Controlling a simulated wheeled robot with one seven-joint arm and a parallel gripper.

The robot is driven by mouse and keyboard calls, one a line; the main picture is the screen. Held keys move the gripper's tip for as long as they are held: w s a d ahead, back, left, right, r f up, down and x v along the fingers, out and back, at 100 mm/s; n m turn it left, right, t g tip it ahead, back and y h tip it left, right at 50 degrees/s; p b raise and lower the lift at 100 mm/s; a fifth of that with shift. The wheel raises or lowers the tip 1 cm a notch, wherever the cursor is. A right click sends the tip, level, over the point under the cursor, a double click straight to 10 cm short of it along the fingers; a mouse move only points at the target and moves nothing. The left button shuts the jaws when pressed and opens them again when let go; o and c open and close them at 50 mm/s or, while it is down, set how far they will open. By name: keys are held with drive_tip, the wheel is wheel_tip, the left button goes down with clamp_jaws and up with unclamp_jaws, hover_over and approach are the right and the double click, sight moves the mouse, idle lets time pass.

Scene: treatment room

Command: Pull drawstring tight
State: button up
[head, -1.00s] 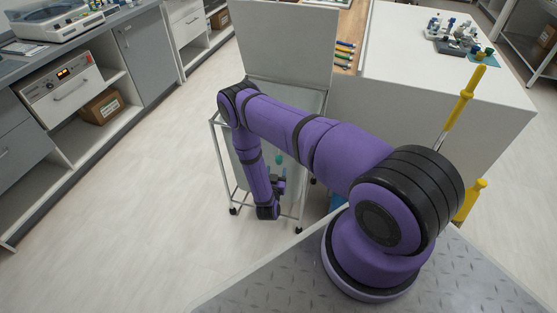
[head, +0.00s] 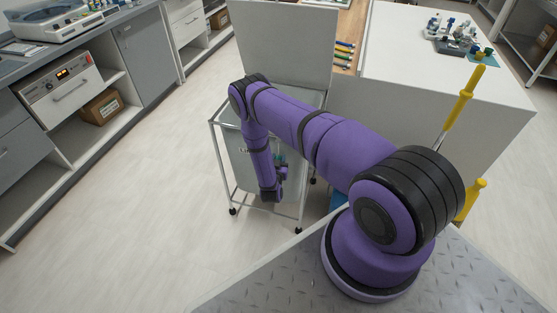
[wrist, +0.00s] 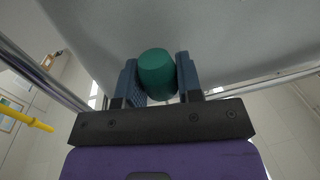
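A green toggle or bead (wrist: 157,74), apparently the drawstring's end piece, sits between the two dark blue fingers of my gripper (wrist: 158,72) in the wrist view. The fingers lie close against its sides. I cannot tell whether they press on it or leave a small gap. In the head view my gripper (head: 281,184) is low at the front of a pale grey bag (head: 238,160) hung in a wheeled metal frame (head: 221,165). The toggle is small there, just above my gripper. The cord itself cannot be made out.
An upright grey lid or panel (head: 285,42) stands behind the bag. A white table (head: 440,100) is to the right, with a yellow-handled tool (head: 465,95) nearby. Counters with shelves line the left. The floor (head: 150,190) left of the frame is clear.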

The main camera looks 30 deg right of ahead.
clamp_jaws()
wheel_tip(320, 180, down, 16)
drive_tip(key=shift+f, duration=0.25)
drive_tip(key=shift+s+a, duration=0.1)
drive_tip(key=shift+s, duration=0.05)
drive_tip(key=o, duration=0.5)
unclamp_jaws()
drive_tip(key=shift+f, duration=0.15)
drive_tip(key=shift+o, duration=0.7)
drive_tip(key=v, duration=1)
drive_tip(key=shift+s+a, duration=0.2)
drive_tip(key=shift+a, duration=0.05)
